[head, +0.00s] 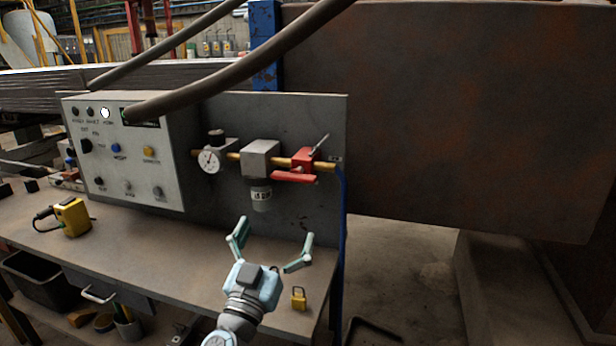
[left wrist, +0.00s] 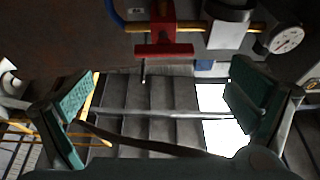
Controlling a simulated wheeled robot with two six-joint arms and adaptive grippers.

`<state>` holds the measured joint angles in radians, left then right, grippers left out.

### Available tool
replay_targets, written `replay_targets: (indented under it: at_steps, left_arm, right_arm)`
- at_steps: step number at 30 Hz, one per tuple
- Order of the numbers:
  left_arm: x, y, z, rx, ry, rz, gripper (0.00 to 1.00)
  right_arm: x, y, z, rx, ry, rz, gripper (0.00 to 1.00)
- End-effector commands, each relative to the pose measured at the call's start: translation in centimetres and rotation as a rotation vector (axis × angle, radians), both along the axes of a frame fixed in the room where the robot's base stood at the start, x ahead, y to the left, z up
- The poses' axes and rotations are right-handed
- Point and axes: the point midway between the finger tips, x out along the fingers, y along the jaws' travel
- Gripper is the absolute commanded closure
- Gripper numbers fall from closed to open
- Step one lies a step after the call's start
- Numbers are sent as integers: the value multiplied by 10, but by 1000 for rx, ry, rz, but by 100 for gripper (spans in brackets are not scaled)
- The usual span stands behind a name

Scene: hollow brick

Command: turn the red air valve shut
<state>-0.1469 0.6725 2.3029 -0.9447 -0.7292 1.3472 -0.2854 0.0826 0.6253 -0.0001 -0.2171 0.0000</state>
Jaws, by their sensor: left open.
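The red air valve (head: 304,160) sits at the right end of a brass pipe on a grey panel, and its red handle (head: 294,177) lies roughly along the pipe, just below it. In the left wrist view the picture is turned over, and the red handle (left wrist: 163,50) shows near the top centre. My left gripper (head: 275,234) is open and empty, below and in front of the valve, apart from it. Its two fingers (left wrist: 165,95) also show spread wide in the left wrist view, with the handle beyond them. My right gripper is out of view.
Left of the valve are a filter unit (head: 260,160), a pressure gauge (head: 210,160) and a control box (head: 130,150). A yellow padlock (head: 299,299) and a yellow device (head: 72,217) rest on the bench (head: 150,245). A blue hose (head: 343,220) runs down the panel's right edge.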

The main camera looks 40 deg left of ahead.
Motion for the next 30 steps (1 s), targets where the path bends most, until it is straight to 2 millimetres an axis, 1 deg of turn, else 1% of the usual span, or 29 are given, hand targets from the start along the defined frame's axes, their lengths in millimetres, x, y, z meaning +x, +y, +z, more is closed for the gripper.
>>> replay_targets:
  at_steps: [2,5,8,9,11,12,15,18,21,24,30]
  left_arm:
    - [0,1,8,-9,-18,-4,0]
    - [12,9,15,-11,-20,5,0]
    - [33,21,26,-11,-19,15,0]
    - [43,25,31,-12,-19,15,0]
    - [59,32,38,-11,-18,18,0]
    - [69,35,42,-12,-17,17,0]
    - [91,42,50,-12,-16,15,0]
    - [107,47,55,-9,-14,14,0]
    - [115,49,57,-10,-13,12,0]
    - [119,49,58,-8,-13,10,0]
    - [119,49,57,-8,-12,10,0]
  right_arm:
    - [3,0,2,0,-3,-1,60]
    - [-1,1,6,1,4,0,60]
    - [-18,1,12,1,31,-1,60]
    - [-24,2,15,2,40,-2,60]
    - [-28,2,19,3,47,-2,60]
    - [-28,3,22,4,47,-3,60]
    - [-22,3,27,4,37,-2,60]
    - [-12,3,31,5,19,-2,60]
    - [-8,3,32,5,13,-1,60]
    - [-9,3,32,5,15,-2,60]
    - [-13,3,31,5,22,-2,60]
